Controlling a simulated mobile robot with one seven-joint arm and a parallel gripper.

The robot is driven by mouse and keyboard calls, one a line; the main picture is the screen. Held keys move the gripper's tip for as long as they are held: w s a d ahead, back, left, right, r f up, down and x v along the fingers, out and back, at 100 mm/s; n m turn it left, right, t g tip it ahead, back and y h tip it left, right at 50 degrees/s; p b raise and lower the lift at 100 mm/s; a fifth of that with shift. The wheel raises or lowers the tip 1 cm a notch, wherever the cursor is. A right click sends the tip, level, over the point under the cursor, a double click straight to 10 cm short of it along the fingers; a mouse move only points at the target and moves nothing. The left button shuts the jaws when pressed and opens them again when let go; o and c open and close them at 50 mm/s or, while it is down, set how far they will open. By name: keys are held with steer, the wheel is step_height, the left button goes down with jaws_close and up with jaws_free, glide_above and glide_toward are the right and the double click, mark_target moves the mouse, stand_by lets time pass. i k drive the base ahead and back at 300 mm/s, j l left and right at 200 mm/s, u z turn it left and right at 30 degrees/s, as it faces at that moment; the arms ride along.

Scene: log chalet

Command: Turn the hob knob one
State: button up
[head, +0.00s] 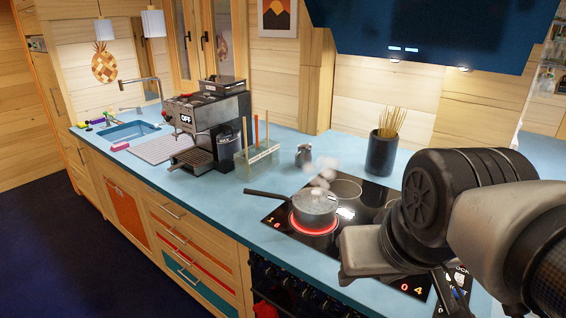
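The black glass hob (348,213) is set in the blue worktop. A grey pot (316,207) with a lid sits on its front-left ring, which glows red, and steam rises from it. Red digits show at the hob's left edge and near its front right. Dark round shapes that look like knobs (290,284) line the dark front below the hob, too dim to tell apart or read. My gripper (347,280) hangs over the hob's front edge, right of the pot. Its fingers are not clearly visible, and my arm covers the hob's right part.
The pot's handle points left over the worktop (225,195). A small metal jug (303,155) and a dark holder with sticks (382,153) stand behind the hob. Floor space is free at left.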

mark_target(252, 263)
steer(key=u, duration=0.6)
steer(key=k+l+u, duration=0.1)
steer(key=k+l, duration=0.05)
steer(key=l, duration=0.05)
